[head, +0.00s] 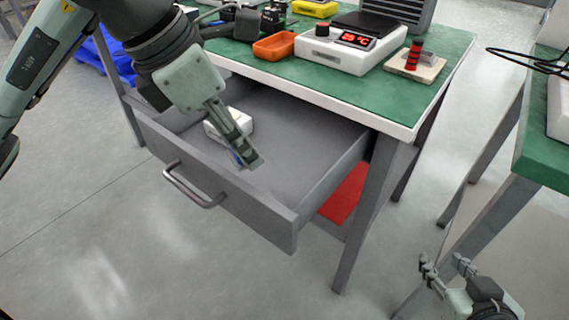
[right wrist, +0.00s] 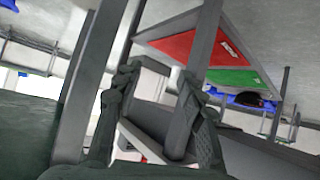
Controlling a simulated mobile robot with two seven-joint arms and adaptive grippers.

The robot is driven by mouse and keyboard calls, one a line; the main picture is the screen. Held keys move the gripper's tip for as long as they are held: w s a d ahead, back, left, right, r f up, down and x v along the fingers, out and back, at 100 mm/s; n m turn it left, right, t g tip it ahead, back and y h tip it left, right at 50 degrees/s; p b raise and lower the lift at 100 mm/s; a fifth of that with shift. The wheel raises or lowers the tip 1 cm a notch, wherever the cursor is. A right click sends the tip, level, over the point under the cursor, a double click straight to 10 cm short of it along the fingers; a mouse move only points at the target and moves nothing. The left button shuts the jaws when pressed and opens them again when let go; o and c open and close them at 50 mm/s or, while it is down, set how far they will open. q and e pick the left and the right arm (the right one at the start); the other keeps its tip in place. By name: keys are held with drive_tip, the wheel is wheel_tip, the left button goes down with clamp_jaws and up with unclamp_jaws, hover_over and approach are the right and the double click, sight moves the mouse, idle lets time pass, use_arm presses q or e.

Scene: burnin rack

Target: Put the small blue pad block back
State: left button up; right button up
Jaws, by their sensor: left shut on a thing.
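My left gripper (head: 249,160) reaches down into the open grey drawer (head: 197,172) of the workbench and is shut on the small blue pad block (head: 237,158). Only a blue sliver of the block shows beside the fingertips; the fingers hide the rest. I cannot tell whether the block touches the drawer floor. A white block-like thing (head: 229,122) lies in the drawer just behind the fingers. My right gripper (head: 446,267) is open and empty, low at the right of the head view, and its spread fingers also show in the right wrist view (right wrist: 158,100).
The green bench top (head: 331,88) carries an orange tray (head: 274,46), a white hotplate-like device (head: 350,52) with a red display, and a small stand with a red-and-black post (head: 414,56). A second green bench (head: 546,150) stands at right. The drawer's right part is clear.

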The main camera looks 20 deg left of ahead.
use_arm(q)
hover_over(291, 166)
drive_tip(key=s+a, duration=0.1)
wheel_tip(291, 166, down, 6)
drive_tip(key=shift+f, duration=0.2)
wheel_tip(291, 166, down, 4)
drive_tip(key=shift+r+b, duration=0.1)
drive_tip(key=shift+b, duration=0.3)
use_arm(e)
drive_tip(key=a+r, duration=0.1)
drive_tip(key=w+r+t, duration=0.1)
drive_tip(key=a+r+t+y, duration=0.1)
drive_tip(key=shift+w+a+r, duration=0.1)
drive_tip(key=shift+w+a, duration=0.25)
use_arm(q)
drive_tip(key=shift+f, duration=0.2)
use_arm(e)
drive_tip(key=shift+a+r, duration=0.1)
use_arm(q)
drive_tip(key=o, duration=1.1)
use_arm(e)
drive_tip(key=shift+w+a+r+t+y, duration=0.2)
drive_tip(key=shift+a+r+t+y, duration=0.1)
drive_tip(key=shift+r, duration=0.15)
